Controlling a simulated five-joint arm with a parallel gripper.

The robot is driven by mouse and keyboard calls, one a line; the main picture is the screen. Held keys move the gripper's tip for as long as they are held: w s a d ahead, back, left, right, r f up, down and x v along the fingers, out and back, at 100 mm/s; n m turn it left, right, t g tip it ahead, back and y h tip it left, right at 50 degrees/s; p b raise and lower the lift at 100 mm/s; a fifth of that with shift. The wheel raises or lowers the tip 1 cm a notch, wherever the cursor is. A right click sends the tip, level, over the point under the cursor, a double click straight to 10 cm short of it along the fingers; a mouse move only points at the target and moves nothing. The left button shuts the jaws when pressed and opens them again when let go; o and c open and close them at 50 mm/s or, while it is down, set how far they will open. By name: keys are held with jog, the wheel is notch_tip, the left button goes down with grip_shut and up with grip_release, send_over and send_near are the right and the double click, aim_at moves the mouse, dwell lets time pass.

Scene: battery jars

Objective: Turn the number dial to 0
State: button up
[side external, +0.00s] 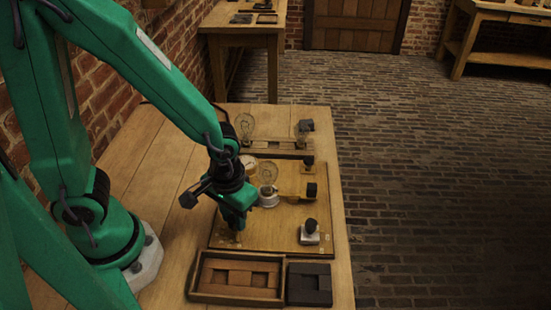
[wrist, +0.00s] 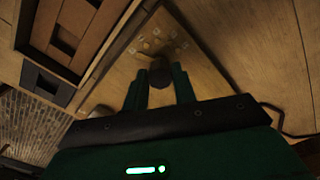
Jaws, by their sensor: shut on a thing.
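My gripper (side external: 236,222) points down over the left part of the wooden board (side external: 270,238) in the side external view. In the wrist view, my gripper (wrist: 159,94) has its two green fingers closed on either side of a dark round knob, the number dial (wrist: 160,74). Small pale number marks sit on the board around the dial, too small and blurred to read. Which number the dial points to cannot be told. In the side external view the dial is hidden behind my gripper.
A round gauge (side external: 248,163) and a bulb on a white base (side external: 268,198) stand behind my gripper. A dark knob on a pale block (side external: 310,233) is at right. A wooden tray (side external: 194,277) and a black block (side external: 309,285) lie in front.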

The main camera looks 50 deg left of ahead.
aim_at(233, 218)
jog(key=o, duration=1)
jog(key=shift+r, duration=0.1)
jog(key=shift+r, duration=3.85)
jog(key=shift+w+a+r, duration=0.15)
jog(key=shift+a+r, duration=0.15)
jog(key=shift+r, duration=0.15)
jog(key=s+a+r+m+t, duration=0.1)
jog(key=a+r+m+t, duration=0.1)
jog(key=a+r+t, duration=0.3)
jog(key=a+r, duration=0.4)
jog(key=r, duration=0.2)
jog(key=shift+a+r+t, duration=0.25)
jog(key=shift+r+t, duration=0.05)
jog(key=shift+r, duration=0.05)
